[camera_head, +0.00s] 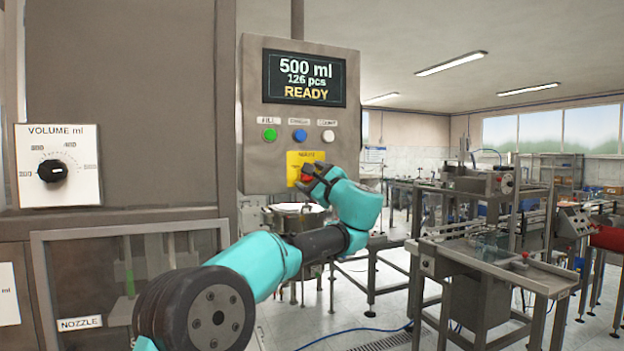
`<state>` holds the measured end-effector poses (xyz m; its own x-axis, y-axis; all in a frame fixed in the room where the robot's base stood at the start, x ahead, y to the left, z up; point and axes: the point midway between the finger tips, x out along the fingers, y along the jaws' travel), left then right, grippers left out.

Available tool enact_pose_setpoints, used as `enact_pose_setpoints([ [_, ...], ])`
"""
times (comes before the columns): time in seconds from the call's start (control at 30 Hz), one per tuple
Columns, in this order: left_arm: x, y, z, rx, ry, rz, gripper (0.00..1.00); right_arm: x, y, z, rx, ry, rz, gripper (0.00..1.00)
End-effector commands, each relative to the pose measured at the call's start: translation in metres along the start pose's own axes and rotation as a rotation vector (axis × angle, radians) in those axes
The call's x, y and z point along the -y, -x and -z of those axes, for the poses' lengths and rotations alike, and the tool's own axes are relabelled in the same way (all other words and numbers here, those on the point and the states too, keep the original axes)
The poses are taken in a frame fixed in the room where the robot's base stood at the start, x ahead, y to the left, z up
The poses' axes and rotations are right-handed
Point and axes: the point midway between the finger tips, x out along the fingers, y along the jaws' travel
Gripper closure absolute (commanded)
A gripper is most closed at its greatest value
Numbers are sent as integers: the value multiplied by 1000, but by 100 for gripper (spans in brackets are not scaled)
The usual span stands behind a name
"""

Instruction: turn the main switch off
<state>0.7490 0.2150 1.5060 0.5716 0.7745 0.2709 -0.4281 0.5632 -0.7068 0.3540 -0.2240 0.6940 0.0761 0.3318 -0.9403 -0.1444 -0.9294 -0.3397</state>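The main switch is a red knob (307,170) on a yellow plate (294,158) low on the grey control panel (265,165). My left arm reaches up from the bottom left, and its gripper (307,183) is at the red knob, covering much of it and the lower right of the plate. I cannot tell whether the fingers touch or grasp the knob, nor which way it points. The display (305,79) above reads 500 ml, 126 pcs, READY. My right gripper is not in view.
Green (270,135), blue (300,135) and white (328,136) buttons sit just above the yellow plate. A volume dial (53,171) is on the cabinet at left. A round metal vessel (298,216) stands below the panel. Conveyor machinery (490,262) stands at right.

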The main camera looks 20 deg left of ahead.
Motion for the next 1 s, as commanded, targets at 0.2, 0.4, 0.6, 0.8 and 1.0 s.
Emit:
enact_pose_setpoints([
  [0.2,0,0,0,0,0,0,49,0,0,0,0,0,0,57],
  [0.4,0,0,0,0,0,0,68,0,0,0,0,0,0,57],
  [0.6,0,0,0,0,0,0,81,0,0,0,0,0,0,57],
  [0.8,0,0,0,-1,16,-7,81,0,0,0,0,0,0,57],
  [1.0,0,1,1,-1,73,-30,81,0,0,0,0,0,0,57],
])
